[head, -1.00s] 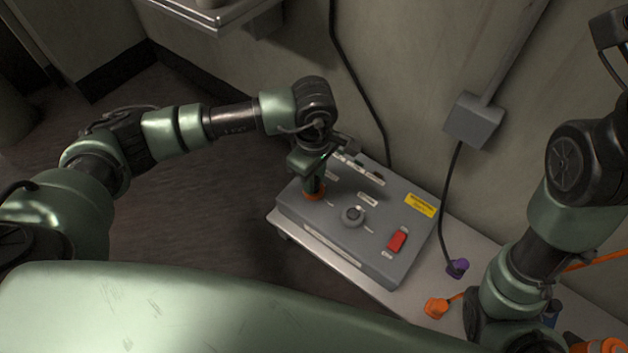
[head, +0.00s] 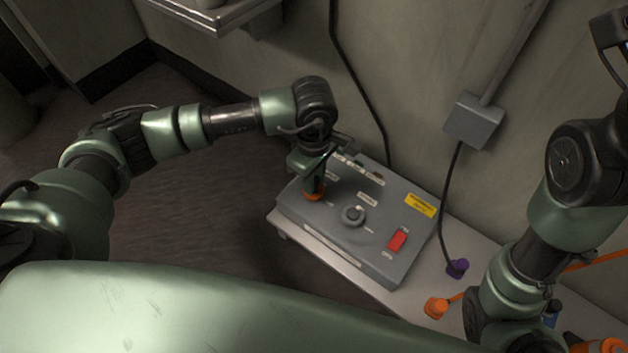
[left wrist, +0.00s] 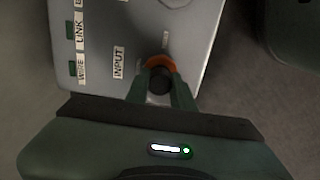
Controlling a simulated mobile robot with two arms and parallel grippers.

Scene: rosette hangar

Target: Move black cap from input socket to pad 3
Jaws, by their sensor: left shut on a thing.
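The black cap (left wrist: 158,82) shows in the left wrist view between the fingers of my left gripper (left wrist: 160,90). The gripper is shut on it. An orange ring (left wrist: 160,63) surrounds the spot at the cap, beside the label "INPUT". In the head view my left gripper (head: 315,184) points down at the orange ring (head: 314,197) on the left part of the grey box (head: 340,240). The fingers hide the cap there. I cannot tell whether the cap is still seated. I cannot make out pad 3. My right arm shows at the right, but its gripper does not.
The box top carries a round knob (head: 353,215), a red switch (head: 397,240) and a yellow label (head: 420,206). A purple plug (head: 457,268) and an orange plug (head: 436,308) lie on the bench (head: 420,285). A wall stands close behind the box.

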